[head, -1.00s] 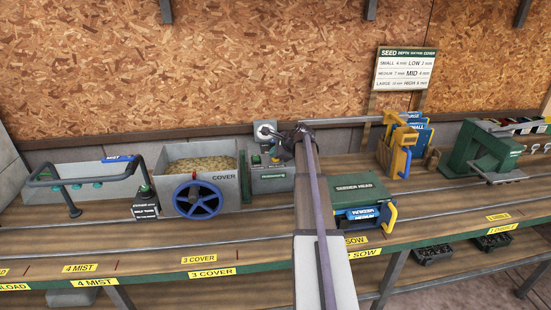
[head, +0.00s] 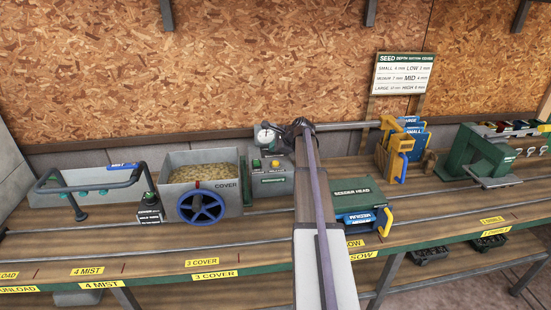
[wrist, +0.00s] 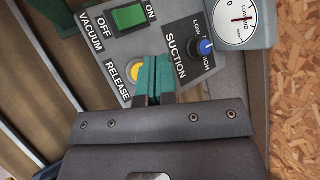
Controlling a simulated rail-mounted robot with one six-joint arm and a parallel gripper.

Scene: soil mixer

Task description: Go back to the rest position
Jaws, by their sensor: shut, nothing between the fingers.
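My gripper (wrist: 154,62) shows its two green fingertips closed together and empty in the wrist view. They are over the grey control panel (wrist: 178,83), next to the yellow RELEASE button (wrist: 136,71), and overlap its edge in the picture. I cannot tell whether they touch it. In the head view my arm reaches forward over the bench to the control box (head: 272,178). The fingers are not clear there.
A COVER bin with a blue wheel (head: 201,206) and a mist frame (head: 90,187) stand left. The SEEDER HEAD box (head: 352,190), yellow-handled plates (head: 395,160) and a green press (head: 480,155) stand right. A gauge (wrist: 234,18) sits beside the panel. Rails run along the bench.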

